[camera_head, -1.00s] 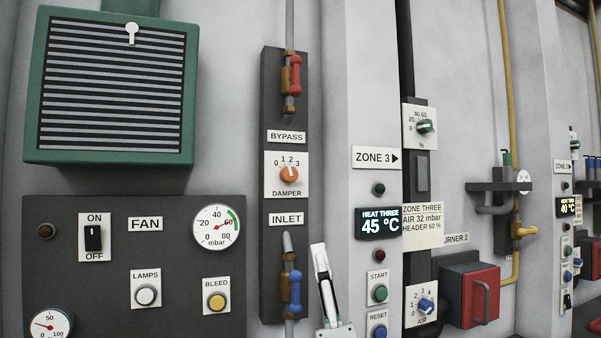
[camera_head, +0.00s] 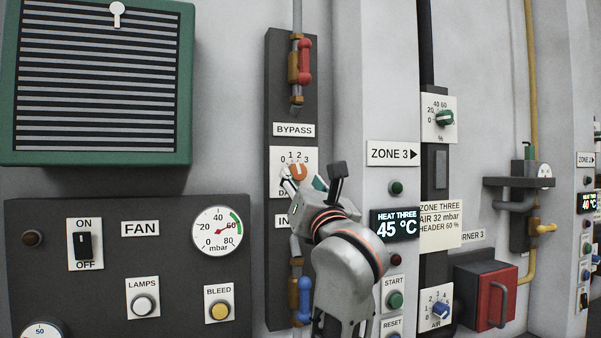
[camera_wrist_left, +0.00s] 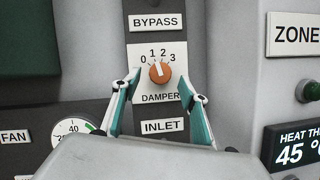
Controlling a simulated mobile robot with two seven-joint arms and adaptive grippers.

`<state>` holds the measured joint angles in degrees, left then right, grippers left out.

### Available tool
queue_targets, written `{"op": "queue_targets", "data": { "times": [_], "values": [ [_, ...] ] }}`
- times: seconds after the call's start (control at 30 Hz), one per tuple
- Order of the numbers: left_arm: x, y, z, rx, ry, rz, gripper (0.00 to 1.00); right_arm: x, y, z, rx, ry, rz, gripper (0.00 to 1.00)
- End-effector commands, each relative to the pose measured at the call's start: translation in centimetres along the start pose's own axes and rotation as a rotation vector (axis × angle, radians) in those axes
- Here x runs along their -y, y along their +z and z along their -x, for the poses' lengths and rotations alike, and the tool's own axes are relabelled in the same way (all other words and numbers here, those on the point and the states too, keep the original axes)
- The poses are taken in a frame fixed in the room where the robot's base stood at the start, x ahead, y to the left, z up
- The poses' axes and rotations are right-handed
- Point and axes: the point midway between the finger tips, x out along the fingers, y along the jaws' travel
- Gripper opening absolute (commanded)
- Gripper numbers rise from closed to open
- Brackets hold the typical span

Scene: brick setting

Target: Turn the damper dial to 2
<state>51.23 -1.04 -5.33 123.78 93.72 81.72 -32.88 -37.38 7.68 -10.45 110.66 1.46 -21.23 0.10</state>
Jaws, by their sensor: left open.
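The damper dial is an orange knob (camera_head: 298,172) on a white plate marked 0 to 3, on a dark vertical panel. The knob also shows in the left wrist view (camera_wrist_left: 160,73), its pale pointer directed up and slightly left, near 1. My left gripper (camera_head: 304,182) is in front of the plate and hides its lower part in the head view. In the left wrist view my left gripper (camera_wrist_left: 159,85) is open, one finger on each side just below the knob. I cannot tell whether the fingers touch the plate. My right gripper is not in view.
A red-handled bypass valve (camera_head: 304,62) is above the dial and a blue-handled inlet valve (camera_head: 304,298) below. The fan panel (camera_head: 60,270) is at left. The Zone 3 display (camera_head: 394,224) and START button (camera_head: 394,299) are close to the right of my arm.

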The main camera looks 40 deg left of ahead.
Motion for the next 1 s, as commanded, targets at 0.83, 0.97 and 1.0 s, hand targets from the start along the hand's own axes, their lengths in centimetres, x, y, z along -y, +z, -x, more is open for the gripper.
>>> {"op": "queue_targets", "data": {
  "times": [0.83, 0.97, 1.0],
  "values": [
    [0.0, 0.0, -2.6, 0.001, 0.000, -0.001, 0.05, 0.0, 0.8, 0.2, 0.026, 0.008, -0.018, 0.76],
    [0.0, 0.0, -2.6, 0.001, -0.004, -0.012, 0.05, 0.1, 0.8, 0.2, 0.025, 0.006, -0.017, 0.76],
    [-0.1, 0.0, -2.6, 0.002, -0.007, -0.020, 0.05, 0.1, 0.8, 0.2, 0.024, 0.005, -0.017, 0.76]
  ]
}}
